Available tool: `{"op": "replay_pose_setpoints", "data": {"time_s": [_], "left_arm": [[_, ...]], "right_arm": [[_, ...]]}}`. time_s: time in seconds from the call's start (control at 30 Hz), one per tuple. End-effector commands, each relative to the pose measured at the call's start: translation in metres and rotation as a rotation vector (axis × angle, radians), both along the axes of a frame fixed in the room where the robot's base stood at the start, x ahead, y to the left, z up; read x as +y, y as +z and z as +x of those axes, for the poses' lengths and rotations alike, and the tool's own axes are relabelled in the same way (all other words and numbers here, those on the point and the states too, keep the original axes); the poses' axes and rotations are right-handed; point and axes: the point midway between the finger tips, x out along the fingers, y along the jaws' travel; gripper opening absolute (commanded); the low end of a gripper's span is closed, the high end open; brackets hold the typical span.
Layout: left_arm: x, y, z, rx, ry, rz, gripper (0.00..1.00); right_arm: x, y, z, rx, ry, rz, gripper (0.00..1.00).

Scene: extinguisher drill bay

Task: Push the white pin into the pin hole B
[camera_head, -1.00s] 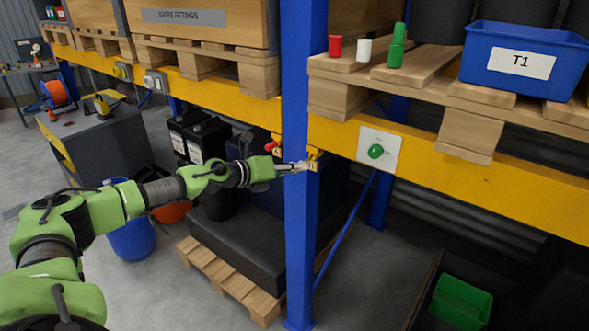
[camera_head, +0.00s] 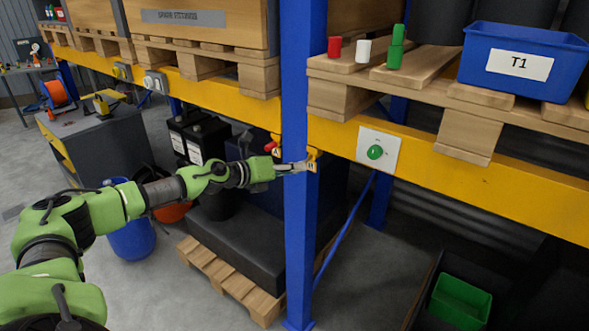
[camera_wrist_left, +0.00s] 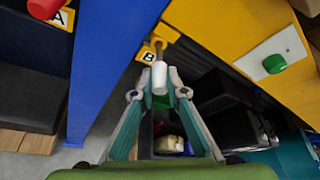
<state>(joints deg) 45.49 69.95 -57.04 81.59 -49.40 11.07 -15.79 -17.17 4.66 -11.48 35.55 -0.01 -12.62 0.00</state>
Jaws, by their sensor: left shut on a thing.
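My left gripper (camera_head: 303,166) is at the blue upright post, beside the yellow bracket labelled B. In the left wrist view its two fingers (camera_wrist_left: 159,96) are closed around the white pin (camera_wrist_left: 159,77), whose rounded white end sticks out past the fingertips toward the bracket. The B label (camera_wrist_left: 148,56) sits on the yellow bracket just beyond the pin. The hole itself is hidden, and I cannot tell whether the pin's tip is in it. My right gripper is not in view.
A red pin (camera_head: 270,146) is at the label A bracket, left of the blue post (camera_head: 297,240). A green knob (camera_head: 375,152) on a white plate is on the yellow beam to the right. Red, white and green cylinders stand on the pallet above, near a blue T1 bin (camera_head: 487,80).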

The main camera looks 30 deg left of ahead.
Motion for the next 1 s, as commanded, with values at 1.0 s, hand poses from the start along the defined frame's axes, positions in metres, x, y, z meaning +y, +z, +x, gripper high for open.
{"op": "replay_pose_setpoints", "data": {"time_s": [1.0], "left_arm": [[-0.001, 0.001, 0.018, -0.002, 0.0, 0.0, 0.0]], "right_arm": [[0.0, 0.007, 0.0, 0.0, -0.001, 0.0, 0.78]]}}
